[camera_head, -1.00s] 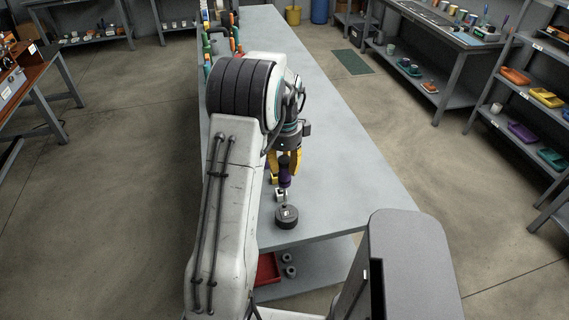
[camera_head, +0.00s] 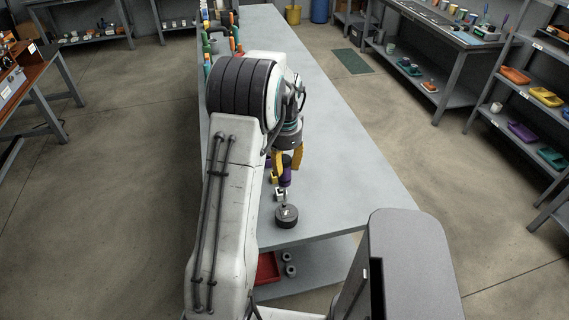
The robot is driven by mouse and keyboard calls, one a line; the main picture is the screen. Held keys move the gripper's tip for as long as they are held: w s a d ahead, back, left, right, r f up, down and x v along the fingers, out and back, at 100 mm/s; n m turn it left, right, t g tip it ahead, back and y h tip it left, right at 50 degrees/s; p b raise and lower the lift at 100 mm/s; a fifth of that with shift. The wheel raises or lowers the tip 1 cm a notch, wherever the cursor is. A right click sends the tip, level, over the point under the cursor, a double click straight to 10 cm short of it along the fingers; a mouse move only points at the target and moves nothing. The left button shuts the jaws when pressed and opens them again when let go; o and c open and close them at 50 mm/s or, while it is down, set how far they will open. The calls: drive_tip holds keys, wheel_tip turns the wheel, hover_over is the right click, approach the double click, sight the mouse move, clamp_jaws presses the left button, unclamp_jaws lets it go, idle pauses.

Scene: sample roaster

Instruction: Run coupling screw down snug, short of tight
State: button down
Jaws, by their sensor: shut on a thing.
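My gripper (camera_head: 287,167), with yellow fingers, points down over the near part of the long grey bench. A small pale mark or part shows on top of the round piece. The coupling screw itself is too small to make out. Small white and yellow parts (camera_head: 280,195) show beside the driver. My arm hides the bench to the left.
The grey bench (camera_head: 350,180) is clear to the right of my gripper. Several coloured-handled tools (camera_head: 207,45) stand along its far left edge. A red tray (camera_head: 267,268) and small round parts (camera_head: 289,264) lie on the shelf below. Shelves with trays stand at the right.

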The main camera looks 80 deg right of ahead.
drive_tip(key=n, duration=0.5)
drive_tip(key=shift+n, duration=3.2)
drive_tip(key=shift+f+b, duration=0.75)
drive_tip(key=shift+f, duration=0.35)
drive_tip(key=shift+m, duration=1.8)
